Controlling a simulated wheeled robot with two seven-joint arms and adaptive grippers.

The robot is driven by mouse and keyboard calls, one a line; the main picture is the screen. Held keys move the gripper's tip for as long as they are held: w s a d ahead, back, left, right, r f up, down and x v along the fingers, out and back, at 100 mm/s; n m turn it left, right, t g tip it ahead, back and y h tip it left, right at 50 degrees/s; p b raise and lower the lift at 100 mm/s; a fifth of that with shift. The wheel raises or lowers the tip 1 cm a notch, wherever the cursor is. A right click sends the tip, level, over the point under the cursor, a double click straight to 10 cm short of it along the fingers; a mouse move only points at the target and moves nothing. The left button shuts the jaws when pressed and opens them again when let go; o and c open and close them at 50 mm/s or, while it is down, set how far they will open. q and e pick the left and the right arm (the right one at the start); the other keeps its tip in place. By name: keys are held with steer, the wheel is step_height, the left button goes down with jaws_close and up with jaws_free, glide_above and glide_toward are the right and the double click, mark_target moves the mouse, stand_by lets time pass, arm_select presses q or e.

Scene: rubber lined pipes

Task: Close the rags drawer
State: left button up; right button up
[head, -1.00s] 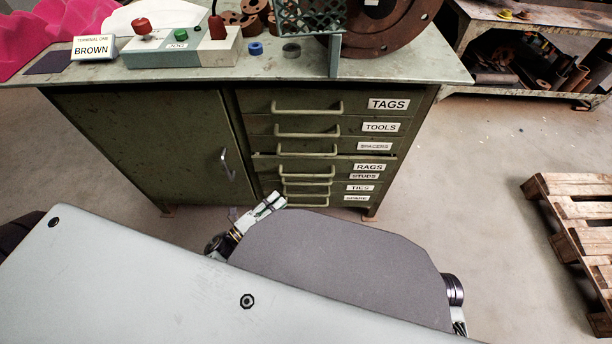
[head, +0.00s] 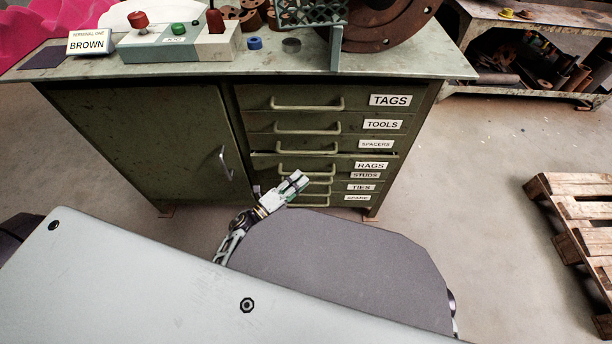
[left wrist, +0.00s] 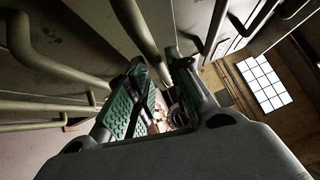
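The rags drawer (head: 325,160) is in the green cabinet, marked by the RAGS label (head: 373,165). Its front stands out a little from the drawers above, and its top edge shows. Its pale bar handle (head: 308,172) is just above my left gripper (head: 297,181). In the head view I cannot tell whether that gripper touches the drawer front. In the left wrist view, the two green-padded fingers of my left gripper (left wrist: 157,68) are apart by a narrow gap. A handle bar (left wrist: 137,30) runs close to the fingertips; contact is unclear. My right gripper is not in view.
Tags (head: 389,100), tools and spacers drawers sit above; studs, ties and spare drawers sit below, with closely stacked handles. A cabinet door (head: 150,140) is at left. A wooden pallet (head: 575,230) lies at right. The floor (head: 460,190) between is clear.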

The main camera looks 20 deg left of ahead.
mark_target(306, 175)
arm_select(q)
steer(key=x, duration=0.3)
steer(key=shift+w+b, duration=0.15)
steer(key=shift+b, duration=0.15)
steer(key=shift+w+d, duration=0.15)
steer(key=shift+w, duration=0.05)
steer(key=shift+r, duration=0.1)
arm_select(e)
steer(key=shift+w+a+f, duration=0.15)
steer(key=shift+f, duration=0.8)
arm_select(q)
jaws_close()
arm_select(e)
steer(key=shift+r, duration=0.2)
